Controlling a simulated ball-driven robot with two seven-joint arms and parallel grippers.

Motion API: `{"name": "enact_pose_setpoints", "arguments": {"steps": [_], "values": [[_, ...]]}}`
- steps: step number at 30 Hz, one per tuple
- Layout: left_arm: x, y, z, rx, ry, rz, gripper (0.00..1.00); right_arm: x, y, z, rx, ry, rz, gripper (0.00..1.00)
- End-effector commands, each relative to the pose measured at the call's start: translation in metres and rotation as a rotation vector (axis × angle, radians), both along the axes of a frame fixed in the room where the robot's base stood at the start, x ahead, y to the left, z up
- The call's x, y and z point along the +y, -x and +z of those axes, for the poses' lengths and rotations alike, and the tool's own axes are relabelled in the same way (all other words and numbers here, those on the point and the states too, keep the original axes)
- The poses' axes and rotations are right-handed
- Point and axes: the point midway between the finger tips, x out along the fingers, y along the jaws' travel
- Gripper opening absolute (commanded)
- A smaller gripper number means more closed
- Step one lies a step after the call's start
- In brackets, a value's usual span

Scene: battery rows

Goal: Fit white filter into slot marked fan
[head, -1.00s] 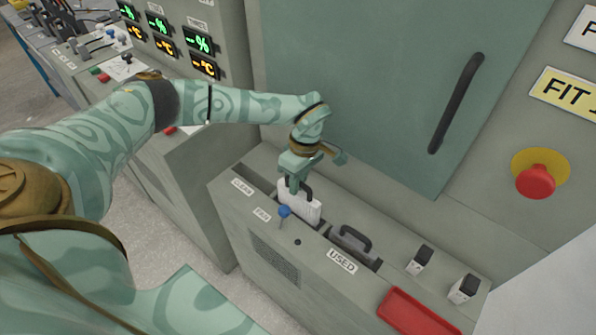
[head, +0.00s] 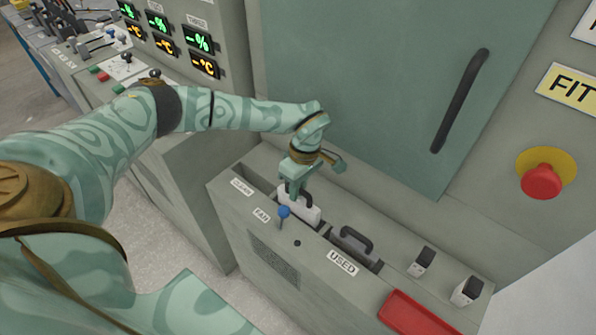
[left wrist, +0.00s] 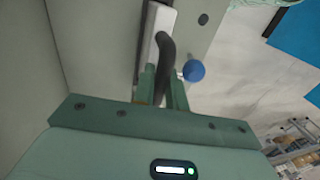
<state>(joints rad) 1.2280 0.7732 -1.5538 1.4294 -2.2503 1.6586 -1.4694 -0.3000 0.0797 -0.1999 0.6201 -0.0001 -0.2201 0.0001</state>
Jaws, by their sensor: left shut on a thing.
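The white filter (head: 300,211) stands upright in the slot marked FAN, with its upper part showing above the cabinet top; its lower part is hidden. My left gripper (head: 293,188) is shut on the filter's dark handle, which shows between the fingers in the left wrist view (left wrist: 165,62). The FAN label (head: 261,215) is on the cabinet top edge in front of the slot. A blue-knobbed lever (head: 284,212) stands just in front of the filter. My right gripper is not in view.
A grey filter with a dark handle (head: 357,240) sits in the slot marked USED, to the right. The CLEAN slot (head: 258,178) on the left looks empty. A red tray (head: 413,315), two small switches and a cabinet door with a black handle (head: 460,100) are nearby.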

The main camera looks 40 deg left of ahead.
Motion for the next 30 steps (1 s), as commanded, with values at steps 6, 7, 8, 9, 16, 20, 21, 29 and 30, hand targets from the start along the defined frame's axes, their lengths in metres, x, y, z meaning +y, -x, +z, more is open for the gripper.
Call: {"name": "enact_pose_setpoints", "arguments": {"steps": [6,7,8,9,16,20,21,29,30], "values": [[0.0,0.0,-0.006,0.001,0.0,0.0,0.0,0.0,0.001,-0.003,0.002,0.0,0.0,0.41],[0.0,0.0,-0.007,0.001,0.0,0.0,0.0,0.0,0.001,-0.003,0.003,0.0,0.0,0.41],[0.0,0.0,-0.008,0.001,0.0,0.0,0.0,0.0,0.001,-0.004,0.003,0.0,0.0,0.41],[0.0,0.0,-0.009,0.001,0.0,0.0,0.0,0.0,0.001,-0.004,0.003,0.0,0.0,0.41],[0.0,0.0,-0.014,0.001,0.0,0.0,0.0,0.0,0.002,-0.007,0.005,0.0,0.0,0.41],[0.0,0.0,-0.018,0.0,0.0,0.0,0.0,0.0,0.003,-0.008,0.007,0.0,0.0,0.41],[0.0,0.0,-0.019,0.0,0.0,0.0,0.0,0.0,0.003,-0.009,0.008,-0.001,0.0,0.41],[0.0,0.0,-0.025,0.001,0.0,0.0,0.0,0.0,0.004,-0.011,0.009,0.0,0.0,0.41],[0.0,0.0,-0.026,0.001,0.0,0.0,0.0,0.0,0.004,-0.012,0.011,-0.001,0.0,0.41]]}}
